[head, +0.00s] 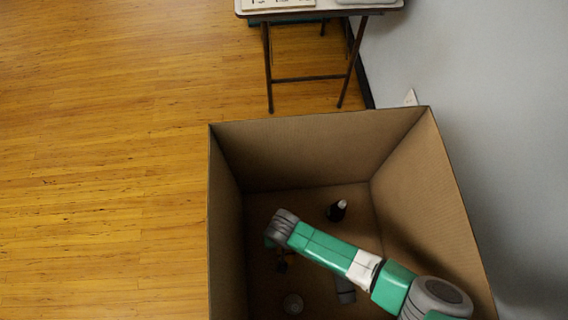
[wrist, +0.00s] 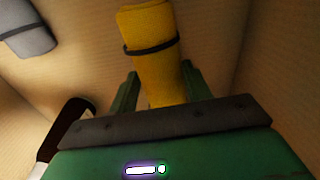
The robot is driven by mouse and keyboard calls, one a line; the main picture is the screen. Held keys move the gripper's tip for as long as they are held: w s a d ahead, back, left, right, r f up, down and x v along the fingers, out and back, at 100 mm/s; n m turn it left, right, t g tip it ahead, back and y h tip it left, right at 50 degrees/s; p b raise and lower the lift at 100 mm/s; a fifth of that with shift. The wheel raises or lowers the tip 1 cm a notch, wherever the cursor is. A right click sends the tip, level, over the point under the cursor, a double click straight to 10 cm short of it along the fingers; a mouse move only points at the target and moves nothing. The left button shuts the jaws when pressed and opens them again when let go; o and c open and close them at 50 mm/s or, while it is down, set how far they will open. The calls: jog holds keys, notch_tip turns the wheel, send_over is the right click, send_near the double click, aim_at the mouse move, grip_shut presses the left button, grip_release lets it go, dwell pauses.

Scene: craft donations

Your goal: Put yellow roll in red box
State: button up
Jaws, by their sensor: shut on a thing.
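The yellow roll (wrist: 152,30), with a dark band around it, stands between the two green fingers of my gripper (wrist: 159,72) in the wrist view. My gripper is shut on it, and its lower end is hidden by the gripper. In the head view my arm reaches into a large brown cardboard box (head: 305,150). No red box shows in either view.
In the cardboard box are a dark bottle with a white top (head: 337,210), a grey roll (head: 345,291) and a small round object (head: 292,303). The grey roll also shows in the wrist view (wrist: 27,30). A table (head: 320,8) stands beyond; wall at right, bare floor left.

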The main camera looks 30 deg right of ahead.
notch_tip(320, 180, up, 7)
jog(key=shift+f+p, duration=0.2)
jog(key=shift+p, duration=0.95)
